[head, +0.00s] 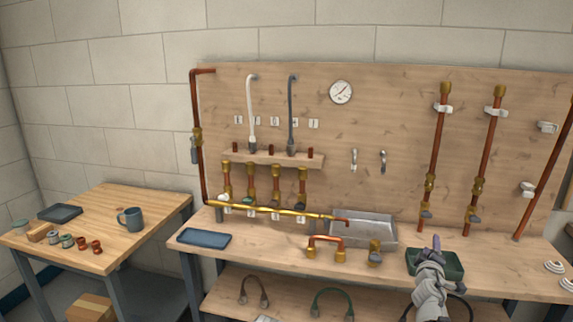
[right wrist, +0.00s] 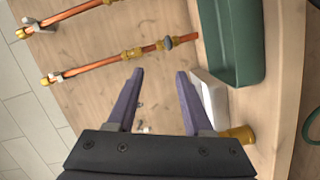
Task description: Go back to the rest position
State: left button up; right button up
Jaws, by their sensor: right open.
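My right gripper (head: 436,243) is at the lower right in the head view, in front of the workbench, overlapping the dark green bin (head: 415,262). In the right wrist view its two purple fingers (right wrist: 160,74) stand apart with nothing between them. The green bin (right wrist: 235,40) shows at the upper right there, to the right of the fingers. I cannot tell how far the gripper is from the bin. My left gripper is not in view.
The workbench (head: 290,258) carries a metal tray (head: 362,229), a blue tray (head: 203,239) and a copper U-shaped pipe piece (head: 325,242). The upright wooden board (head: 400,130) behind holds copper pipes (head: 437,150). A side table (head: 150,205) with a mug (head: 131,218) stands at left.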

jog(key=s+a+f+m+g+y+p, duration=0.2)
jog(key=s+a+g+p, duration=0.5)
jog(key=s+a, duration=0.7)
jog(key=s+a+f+m+g+y+p, duration=0.2)
jog(key=s+a+g+p, duration=0.5)
jog(key=s+a, duration=0.8)
jog(key=a+f+g+y, duration=0.1)
jog(key=a+y, duration=0.1)
jog(key=a, duration=0.6)
jog(key=shift+f+m+g+y, duration=0.2)
jog(key=shift+m+g+y, duration=0.1)
jog(key=shift+g, duration=0.1)
